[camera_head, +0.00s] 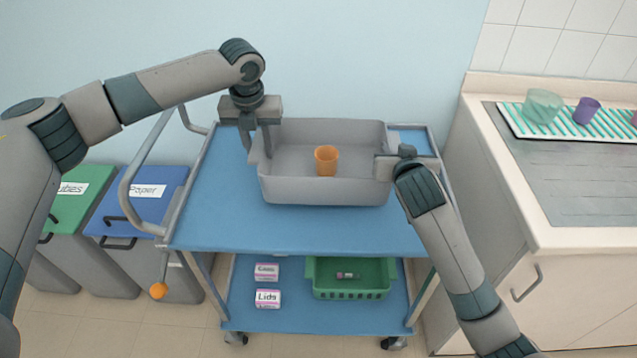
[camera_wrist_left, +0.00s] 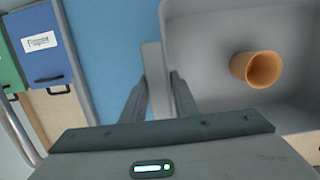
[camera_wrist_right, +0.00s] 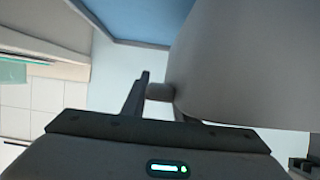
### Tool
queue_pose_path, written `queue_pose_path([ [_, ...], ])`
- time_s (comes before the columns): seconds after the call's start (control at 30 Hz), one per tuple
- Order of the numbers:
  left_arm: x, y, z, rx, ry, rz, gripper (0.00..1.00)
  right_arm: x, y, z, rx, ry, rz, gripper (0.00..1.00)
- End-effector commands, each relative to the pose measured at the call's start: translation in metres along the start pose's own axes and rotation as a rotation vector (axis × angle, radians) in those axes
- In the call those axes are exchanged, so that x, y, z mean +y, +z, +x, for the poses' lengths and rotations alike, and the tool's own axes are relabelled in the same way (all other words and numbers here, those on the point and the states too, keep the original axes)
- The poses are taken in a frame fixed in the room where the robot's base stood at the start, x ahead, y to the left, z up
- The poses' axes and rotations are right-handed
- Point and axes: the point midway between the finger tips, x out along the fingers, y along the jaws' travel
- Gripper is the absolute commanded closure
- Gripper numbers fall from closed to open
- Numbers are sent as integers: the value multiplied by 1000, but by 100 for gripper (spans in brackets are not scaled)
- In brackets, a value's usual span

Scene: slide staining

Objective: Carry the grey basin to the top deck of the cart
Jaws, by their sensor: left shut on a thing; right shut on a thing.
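The grey basin (camera_head: 325,192) is level at the top deck (camera_head: 290,232) of the blue cart; I cannot tell whether its bottom touches the deck. An orange cup (camera_head: 326,160) stands inside the basin and also shows in the left wrist view (camera_wrist_left: 256,68). My left gripper (camera_head: 257,150) is shut on the basin's left rim, whose grip part (camera_wrist_left: 155,80) lies between the fingers. My right gripper (camera_head: 386,167) is shut on the basin's right side, where a grip part (camera_wrist_right: 159,91) shows at the fingers.
Green (camera_head: 68,212) and blue (camera_head: 135,212) lidded bins stand left. A counter (camera_head: 505,180) with a striped mat and cups stands right.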

Motion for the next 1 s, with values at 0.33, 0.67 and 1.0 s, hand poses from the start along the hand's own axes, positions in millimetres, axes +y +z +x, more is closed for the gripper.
queue_pose_path([
  [0.33,-1,0,0,1,0,2,100,0,-1,0,2,0,-2,100],
  [0.67,-1,-2,6,1,0,2,100,0,5,2,2,0,-2,100],
  [1.0,-1,-4,21,1,0,2,100,0,19,8,2,0,-2,100],
])
